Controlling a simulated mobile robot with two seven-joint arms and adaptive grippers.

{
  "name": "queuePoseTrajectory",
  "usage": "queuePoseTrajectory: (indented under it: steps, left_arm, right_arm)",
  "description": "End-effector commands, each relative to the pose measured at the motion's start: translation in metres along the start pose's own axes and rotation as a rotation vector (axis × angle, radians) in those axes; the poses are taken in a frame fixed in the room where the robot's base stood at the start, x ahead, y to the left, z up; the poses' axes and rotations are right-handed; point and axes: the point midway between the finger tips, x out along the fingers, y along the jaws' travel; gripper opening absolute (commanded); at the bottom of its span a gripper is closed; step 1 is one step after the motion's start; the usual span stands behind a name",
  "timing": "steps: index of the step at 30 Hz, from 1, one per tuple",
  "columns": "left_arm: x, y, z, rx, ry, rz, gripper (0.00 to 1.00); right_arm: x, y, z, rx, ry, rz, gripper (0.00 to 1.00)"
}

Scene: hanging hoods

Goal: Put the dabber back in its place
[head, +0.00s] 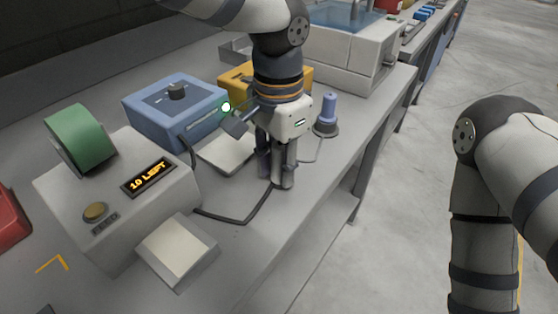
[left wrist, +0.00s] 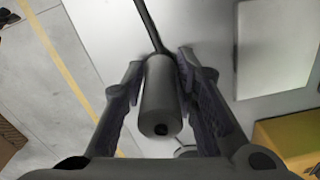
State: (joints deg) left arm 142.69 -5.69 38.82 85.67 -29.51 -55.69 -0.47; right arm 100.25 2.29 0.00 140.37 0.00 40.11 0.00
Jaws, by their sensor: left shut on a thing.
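My left gripper (head: 277,183) points down over the bench near its front edge. In the left wrist view the gripper (left wrist: 160,90) is shut on a dark grey cylinder (left wrist: 158,95) with a small dark hole in its end. A black cord (left wrist: 149,25) runs from the cylinder's other end. I take this corded tool to be the dabber; the fingers mostly hide it in the head view. A violet cylinder (head: 328,108) stands upright on a dark round base behind and right of the gripper. My right gripper is out of view.
A blue box with a knob (head: 176,104), a yellow box (head: 239,80) and a pale pad (head: 226,153) are near the gripper. A label machine (head: 118,208) reading "10 LEFT" is at the left. The cord (head: 244,221) lies across the bench. Bench space right of it is clear.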

Motion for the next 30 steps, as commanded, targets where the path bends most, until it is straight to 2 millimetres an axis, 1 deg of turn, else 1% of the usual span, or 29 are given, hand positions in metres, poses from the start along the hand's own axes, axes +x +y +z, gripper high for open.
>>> queuePoseTrajectory:
  steps: [4,8,9,11,12,21,23,26,30]
  left_arm:
    - [-0.003,0.000,0.000,0.000,0.004,-0.003,0.09]
    - [0.000,0.000,0.000,0.000,0.004,-0.003,0.09]
    - [0.001,0.000,0.000,0.000,0.004,-0.003,0.29]
    - [0.001,0.000,0.000,0.000,0.004,-0.003,0.43]
    - [0.001,0.000,0.000,0.000,0.004,-0.003,0.47]
    - [-0.002,0.000,0.000,-0.001,0.004,-0.002,0.47]
    - [-0.009,-0.001,-0.001,-0.001,0.006,-0.004,0.47]
    - [-0.034,-0.001,-0.001,-0.002,0.009,-0.006,0.47]
    - [-0.074,-0.001,-0.001,-0.002,0.008,-0.006,0.47]
  right_arm:
    - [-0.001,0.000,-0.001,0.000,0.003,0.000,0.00]
    - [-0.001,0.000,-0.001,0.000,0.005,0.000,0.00]
    - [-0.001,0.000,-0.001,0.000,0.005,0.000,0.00]
    - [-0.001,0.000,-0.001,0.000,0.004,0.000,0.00]
    - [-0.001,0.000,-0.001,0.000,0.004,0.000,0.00]
    - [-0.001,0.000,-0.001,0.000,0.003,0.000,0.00]
    - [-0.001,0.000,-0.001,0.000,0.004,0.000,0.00]
    - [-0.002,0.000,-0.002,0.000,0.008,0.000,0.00]
    - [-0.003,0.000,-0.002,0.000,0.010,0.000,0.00]
